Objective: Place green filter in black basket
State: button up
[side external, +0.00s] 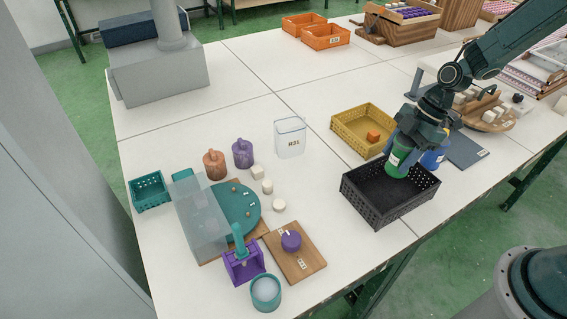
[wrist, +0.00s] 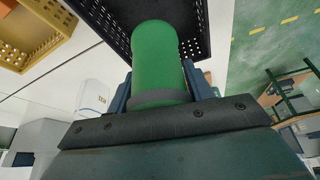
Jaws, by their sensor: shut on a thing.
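The green filter (side external: 397,160) is a green cylinder with a pale label in the side external view. My gripper (side external: 408,143) is shut on its upper part and holds it over the back of the black basket (side external: 377,211). In the wrist view the green filter (wrist: 158,58) sits between the fingers of my gripper (wrist: 160,88), with the perforated wall of the black basket (wrist: 99,22) beyond it. I cannot tell whether the filter's lower end touches the basket floor. The basket looks otherwise empty.
A yellow basket (side external: 345,131) with an orange block stands behind the black basket. A blue cylinder (side external: 433,159) stands close to the right of my gripper. A white container (side external: 290,138) is to the left. The table in front of the black basket is clear.

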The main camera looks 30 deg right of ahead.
aim_at(393, 169)
jog(key=shift+f, duration=2.65)
jog(key=shift+f, duration=1.9)
jog(key=shift+f, duration=0.15)
jog(key=o, duration=1)
jog(key=v, duration=1.2)
jog(key=shift+a+r, duration=0.1)
jog(key=shift+r, duration=0.15)
